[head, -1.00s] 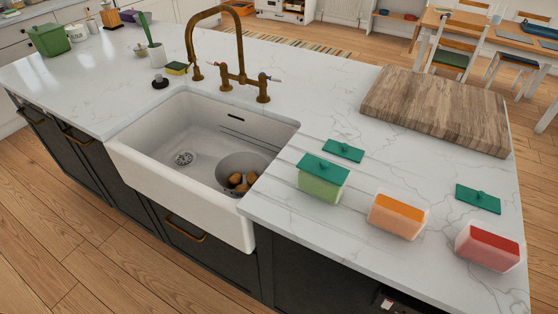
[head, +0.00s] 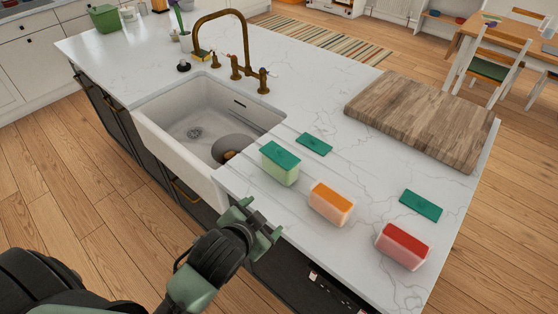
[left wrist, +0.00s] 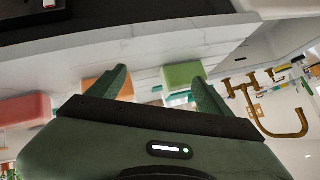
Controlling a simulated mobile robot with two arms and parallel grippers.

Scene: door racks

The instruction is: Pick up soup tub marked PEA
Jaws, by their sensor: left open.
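Three soup tubs stand in a row on the worktop: a green one with a teal lid on (head: 280,166), an orange one without a lid (head: 330,205) and a red one without a lid (head: 402,248). No PEA marking is readable. My left gripper (head: 264,218) is open and empty at the counter's front edge, apart from the tubs and nearest the green and orange ones. In the left wrist view the picture is turned over; the green tub (left wrist: 187,76) and orange tub (left wrist: 104,86) show beyond the open fingers (left wrist: 160,86). My right gripper is out of view.
Two loose teal lids lie flat, one behind the green tub (head: 314,144) and one behind the red tub (head: 421,205). A wooden board (head: 425,115) lies at the back right. A white sink (head: 190,120) with a brass tap (head: 236,66) is left of the tubs.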

